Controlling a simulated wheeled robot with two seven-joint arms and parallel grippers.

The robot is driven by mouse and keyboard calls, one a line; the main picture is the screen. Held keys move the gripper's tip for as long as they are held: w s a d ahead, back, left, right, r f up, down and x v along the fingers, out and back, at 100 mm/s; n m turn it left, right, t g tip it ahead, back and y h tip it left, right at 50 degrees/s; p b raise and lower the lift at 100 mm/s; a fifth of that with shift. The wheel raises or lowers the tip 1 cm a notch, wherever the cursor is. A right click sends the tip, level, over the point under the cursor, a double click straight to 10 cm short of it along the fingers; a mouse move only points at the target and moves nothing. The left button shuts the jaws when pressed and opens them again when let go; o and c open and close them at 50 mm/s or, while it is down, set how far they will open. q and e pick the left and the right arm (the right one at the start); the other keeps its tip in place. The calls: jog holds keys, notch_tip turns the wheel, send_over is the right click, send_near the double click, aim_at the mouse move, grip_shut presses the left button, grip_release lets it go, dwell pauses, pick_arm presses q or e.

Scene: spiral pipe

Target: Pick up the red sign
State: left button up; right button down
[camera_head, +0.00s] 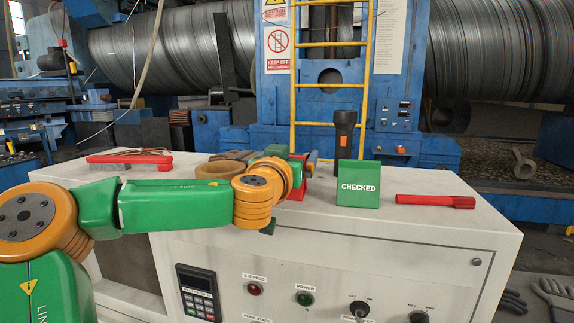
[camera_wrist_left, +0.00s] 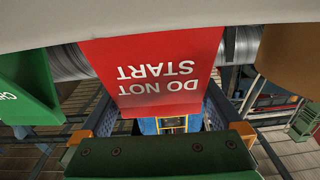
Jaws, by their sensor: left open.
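The red sign (camera_wrist_left: 155,65), lettered "DO NOT START", appears upside down in the left wrist view and fills the upper middle. In the head view only a little of the red sign (camera_head: 299,188) shows; my left wrist hides most of it. My left gripper (camera_wrist_left: 157,100) is open, with one dark finger toward each side of the sign. I cannot tell whether either finger touches it. In the head view my left gripper (camera_head: 302,165) is mostly hidden behind the orange wrist joint, above the white console top. My right gripper is not in view.
A green "CHECKED" sign (camera_head: 359,188) stands right of my gripper, with a black flashlight (camera_head: 343,135) behind it. A red marker (camera_head: 435,201) lies farther right. A brown tape roll (camera_head: 212,170) and a red-handled tool (camera_head: 130,159) lie left on the console (camera_head: 400,228).

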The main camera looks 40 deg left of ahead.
pick_arm(q)
jog(key=shift+s, duration=0.15)
jog(key=shift+c, duration=0.2)
jog(key=shift+s+d+r, duration=0.1)
jog(key=c, duration=1)
jog(key=shift+r+b, duration=0.3)
jog(key=shift+r, duration=0.15)
jog(key=r, duration=0.3)
jog(key=shift+s+d+r+b, duration=0.2)
jog(key=shift+s+b, duration=0.1)
jog(key=s+d+r+b, duration=0.2)
jog(key=s+d+r, duration=0.5)
jog(key=s, duration=0.3)
jog(key=shift+s+d+r, duration=0.35)
jog(key=shift+r, duration=0.4)
